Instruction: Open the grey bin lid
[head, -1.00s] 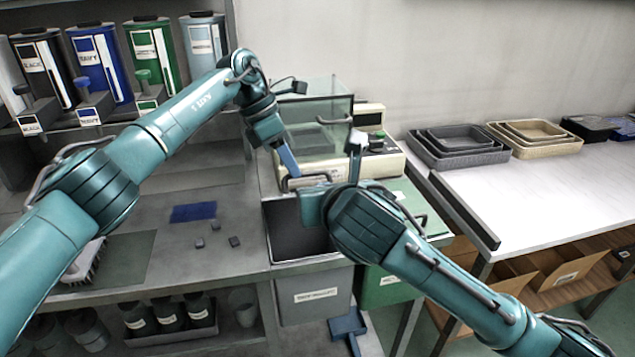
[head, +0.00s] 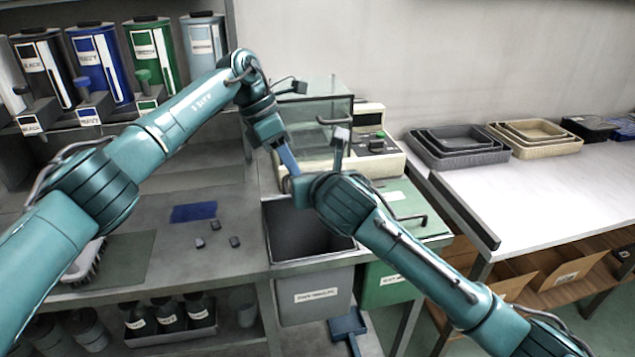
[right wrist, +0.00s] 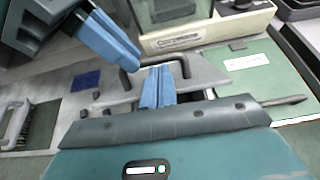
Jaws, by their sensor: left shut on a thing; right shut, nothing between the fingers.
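The grey bin (head: 316,296) hangs at the bench's right end, and its dark opening (head: 295,232) shows uncovered in the head view. The grey lid (right wrist: 205,73) shows in the right wrist view as a pale panel at the bin's far side, with a dark bar handle (right wrist: 184,66). My left gripper (head: 291,168) reaches down behind the opening, shut at the handle's left end; its blue fingers also show in the right wrist view (right wrist: 118,45). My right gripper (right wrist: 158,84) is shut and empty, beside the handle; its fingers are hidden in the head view.
The green bin's lid (head: 400,203) with its handle lies closed right of the grey bin. A cream scale (head: 375,155) with a glass case (head: 322,112) stands just behind. Small dark blocks (head: 235,241) and a blue patch lie on the bench left of the opening.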

